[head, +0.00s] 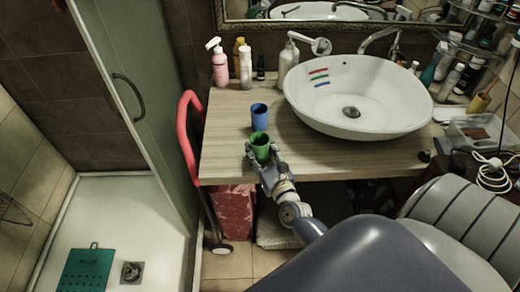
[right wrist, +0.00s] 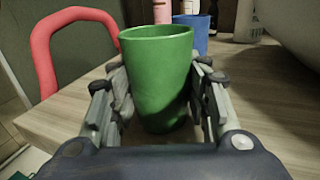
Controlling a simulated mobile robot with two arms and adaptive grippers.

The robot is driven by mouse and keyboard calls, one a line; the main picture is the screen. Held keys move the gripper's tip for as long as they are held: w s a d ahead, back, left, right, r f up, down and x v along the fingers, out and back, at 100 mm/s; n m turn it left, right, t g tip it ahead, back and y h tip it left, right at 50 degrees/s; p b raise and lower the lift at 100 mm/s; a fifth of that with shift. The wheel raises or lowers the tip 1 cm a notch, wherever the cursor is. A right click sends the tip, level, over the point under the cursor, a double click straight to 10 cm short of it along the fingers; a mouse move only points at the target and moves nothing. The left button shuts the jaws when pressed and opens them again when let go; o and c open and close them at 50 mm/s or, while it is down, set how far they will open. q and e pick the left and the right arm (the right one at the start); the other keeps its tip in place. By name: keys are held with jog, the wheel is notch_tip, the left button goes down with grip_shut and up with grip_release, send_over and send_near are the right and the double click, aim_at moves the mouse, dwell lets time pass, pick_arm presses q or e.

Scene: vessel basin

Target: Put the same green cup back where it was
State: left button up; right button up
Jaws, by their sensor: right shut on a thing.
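The green cup (head: 260,143) is upright at the front left part of the wooden counter (head: 228,141). My right gripper (head: 262,158) is shut on the green cup. In the right wrist view the green cup (right wrist: 158,75) stands between the two fingers (right wrist: 158,100), one on each side. I cannot tell whether its base touches the counter. A blue cup (head: 259,117) stands on the counter just behind the green cup; it also shows in the right wrist view (right wrist: 196,32). My left gripper is not in view.
A white basin (head: 420,100) with coloured stripes fills the counter's middle. Bottles, including a pink one (head: 220,68), stand at the back left. A red handle frame (head: 184,125) rises by the left edge. The counter left of the cups is clear.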

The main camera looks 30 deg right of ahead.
jog(key=shift+f, duration=0.15)
jog(key=o, duration=1.1)
jog(key=shift+r, duration=0.2)
jog(key=shift+s+a+b, duration=0.4)
jog(key=shift+s+b, duration=0.1)
jog(key=shift+s, duration=1.5)
jog(key=shift+s+a+b, duration=0.35)
jog(key=shift+s+b, duration=0.15)
jog(key=shift+s, duration=1.45)
jog(key=shift+s+a+b, duration=0.4)
jog(key=shift+s+b, duration=0.1)
jog(key=shift+s, duration=1.5)
jog(key=shift+f, duration=0.1)
